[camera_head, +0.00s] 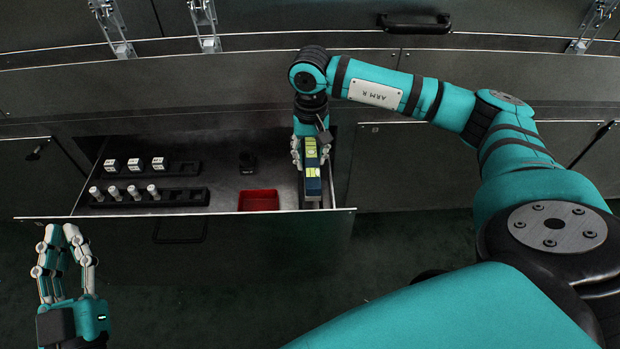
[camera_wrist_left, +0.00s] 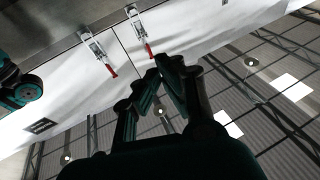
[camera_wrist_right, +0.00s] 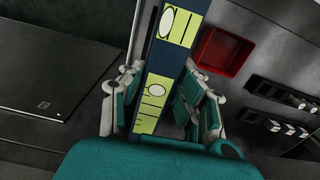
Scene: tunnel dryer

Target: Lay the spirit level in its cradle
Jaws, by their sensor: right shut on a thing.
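The spirit level (camera_head: 312,172) is a dark blue bar with yellow-green panels. My right gripper (camera_head: 311,150) is shut on it over the right end of the open drawer. In the right wrist view the level (camera_wrist_right: 160,88) runs lengthwise between the fingers (camera_wrist_right: 157,105). A dark slot-like part (camera_head: 327,192) shows beside the level at the drawer's right end; it may be the cradle, mostly hidden. I cannot tell whether the level touches it. My left gripper (camera_head: 62,232) is empty, in front of the drawer's left corner, its fingertips close together.
The drawer (camera_head: 225,190) holds a red tray (camera_head: 258,200), a small black block (camera_head: 246,163) and two black racks, one with white-topped cubes (camera_head: 135,165), one with pale cylinders (camera_head: 126,192). The drawer's front edge (camera_head: 150,216) stands up before them. Panels with latches rise behind.

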